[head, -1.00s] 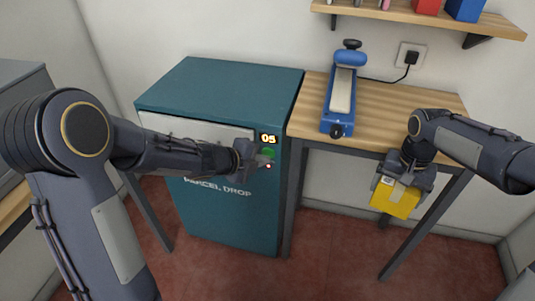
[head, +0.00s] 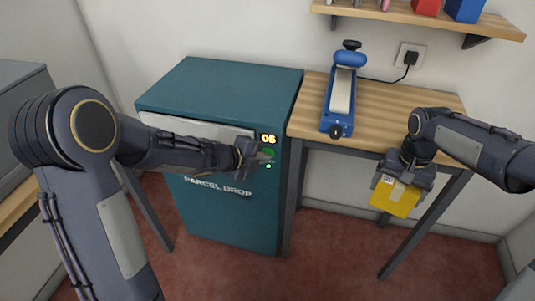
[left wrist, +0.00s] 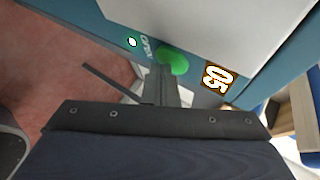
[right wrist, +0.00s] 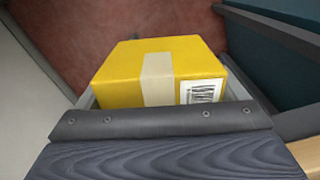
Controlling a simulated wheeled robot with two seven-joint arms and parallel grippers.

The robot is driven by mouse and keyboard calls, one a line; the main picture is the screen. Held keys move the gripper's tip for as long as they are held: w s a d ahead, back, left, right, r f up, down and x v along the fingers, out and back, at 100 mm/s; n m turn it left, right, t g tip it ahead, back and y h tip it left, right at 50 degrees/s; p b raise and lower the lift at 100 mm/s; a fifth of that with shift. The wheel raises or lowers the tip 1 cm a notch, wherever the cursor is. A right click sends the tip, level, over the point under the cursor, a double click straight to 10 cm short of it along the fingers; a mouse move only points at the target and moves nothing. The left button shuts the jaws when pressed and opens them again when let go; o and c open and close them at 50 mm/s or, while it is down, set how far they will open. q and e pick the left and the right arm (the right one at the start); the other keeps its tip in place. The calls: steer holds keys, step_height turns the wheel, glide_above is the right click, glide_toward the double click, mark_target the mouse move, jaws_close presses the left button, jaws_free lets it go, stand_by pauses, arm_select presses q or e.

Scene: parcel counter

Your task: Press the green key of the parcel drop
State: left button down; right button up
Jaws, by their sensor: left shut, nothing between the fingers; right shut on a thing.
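The parcel drop (head: 225,215) is a teal cabinet with a pale front flap and a lit display reading 05 (head: 268,139). Its round green key (left wrist: 172,60) sits below the display and is partly hidden by my fingers in the head view. My left gripper (head: 263,157) is shut and empty, its fingertips at the key and seemingly against it. A small lamp (head: 268,166) below the key glows whitish green; it also shows in the left wrist view (left wrist: 132,42). My right gripper (head: 402,182) is shut on a yellow parcel (right wrist: 130,75) with a pale tape strip and barcode label.
A wooden table (head: 395,110) stands right of the cabinet, with a blue sealer (head: 343,90) on it, its cord running to a wall socket (head: 410,57). A shelf (head: 430,22) hangs above. The parcel hangs in front of the table's front edge, above the red floor.

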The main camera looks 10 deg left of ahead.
arm_select(q)
steer(key=shift+s, duration=0.5)
arm_select(e)
steer(key=shift+f, duration=0.15)
steer(key=shift+f+b, duration=0.5)
steer(key=shift+b, duration=0.15)
steer(key=shift+f, duration=0.3)
arm_select(q)
steer(key=s, duration=0.6)
steer(key=shift+a+r, duration=0.1)
steer(key=shift+a, duration=0.1)
